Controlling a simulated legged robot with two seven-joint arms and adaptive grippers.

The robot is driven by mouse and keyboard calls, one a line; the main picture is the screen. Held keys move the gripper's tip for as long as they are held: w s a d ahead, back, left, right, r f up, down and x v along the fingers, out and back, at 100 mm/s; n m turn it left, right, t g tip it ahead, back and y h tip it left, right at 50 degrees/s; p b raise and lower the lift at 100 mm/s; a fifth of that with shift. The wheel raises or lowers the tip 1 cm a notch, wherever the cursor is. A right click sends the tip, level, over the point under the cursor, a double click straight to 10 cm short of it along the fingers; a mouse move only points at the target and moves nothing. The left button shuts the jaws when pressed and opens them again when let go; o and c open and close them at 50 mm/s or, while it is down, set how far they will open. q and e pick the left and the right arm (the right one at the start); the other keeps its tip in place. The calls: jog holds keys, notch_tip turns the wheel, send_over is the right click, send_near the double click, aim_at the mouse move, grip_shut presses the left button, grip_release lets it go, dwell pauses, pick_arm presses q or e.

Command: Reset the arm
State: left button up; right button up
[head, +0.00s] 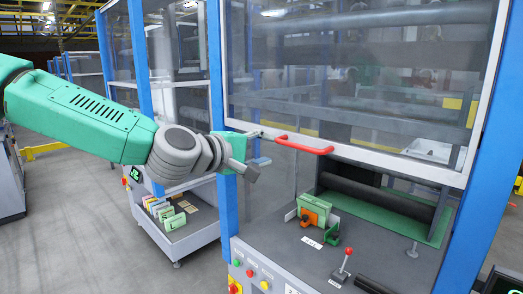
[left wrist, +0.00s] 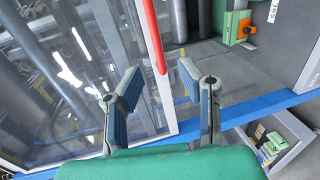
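My left arm comes in from the left in the head view, and its gripper (head: 252,154) is in front of the blue post of the stacker machine. In the left wrist view the left gripper (left wrist: 158,74) has its two fingers spread apart with nothing between the pads. A red handle (head: 304,145) on the lower frame of the glass door is just to the right of the gripper. The handle also shows in the left wrist view (left wrist: 152,35), its end just beyond the fingertips. My right gripper is in neither view.
The glass door (head: 350,75) stands above an open bay with a grey deck (head: 290,250). A green and orange block (head: 315,210) and a red-knobbed lever (head: 344,263) are on the deck. A tray of coloured items (head: 165,213) is at left.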

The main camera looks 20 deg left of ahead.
pick_arm(q)
jog(key=s+d+f+m+g+y+b, duration=0.1)
jog(key=s+f+m+g+b, duration=0.3)
jog(key=f, duration=0.9)
jog(key=s+d+f+m+g+y+b, duration=0.1)
jog(key=s+f, duration=0.4)
jog(key=f, duration=0.8)
jog(key=s+f+m+g+b, duration=0.25)
jog(key=s+f, duration=0.25)
jog(key=f, duration=0.8)
jog(key=s+a+f+m+g+y+b, duration=0.1)
jog(key=s+a+f+m+g+b, duration=0.1)
jog(key=s+f, duration=0.8)
jog(key=s+a+f+m+g+y+b, duration=0.2)
jog(key=s+a+f+m+g+b, duration=0.1)
jog(key=s+f, duration=0.8)
jog(key=shift+s+a+m+g+y+b, duration=0.3)
jog(key=shift+s+m+g+b, duration=0.2)
jog(key=shift+s+m+g, duration=0.4)
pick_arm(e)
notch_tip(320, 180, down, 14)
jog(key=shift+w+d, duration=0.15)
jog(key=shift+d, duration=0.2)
